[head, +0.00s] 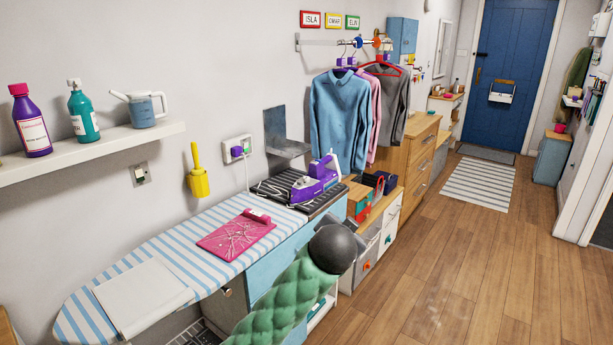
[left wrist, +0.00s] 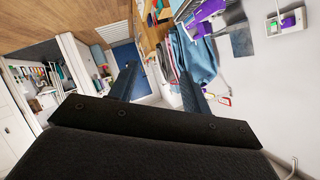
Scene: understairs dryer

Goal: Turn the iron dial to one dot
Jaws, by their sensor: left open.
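The purple and white iron (head: 310,190) stands on a black ribbed rest (head: 272,189) at the far end of the ironing board in the head view. Its dial is too small to make out, so its setting cannot be read. Part of the purple iron (left wrist: 207,11) also shows at the top of the left wrist view. My left gripper (left wrist: 153,62) shows in the left wrist view with its two dark fingers spread apart and nothing between them. It is apart from the iron. It does not show in the head view, and my right gripper is in neither view.
The striped ironing board (head: 185,252) holds a pink board (head: 236,236) and a white cloth (head: 140,295). A grey metal plate (head: 284,140) is on the wall behind the iron. Shirts (head: 340,115) hang beyond it. A purple plug (head: 238,151) sits in the socket. Wooden floor at right is clear.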

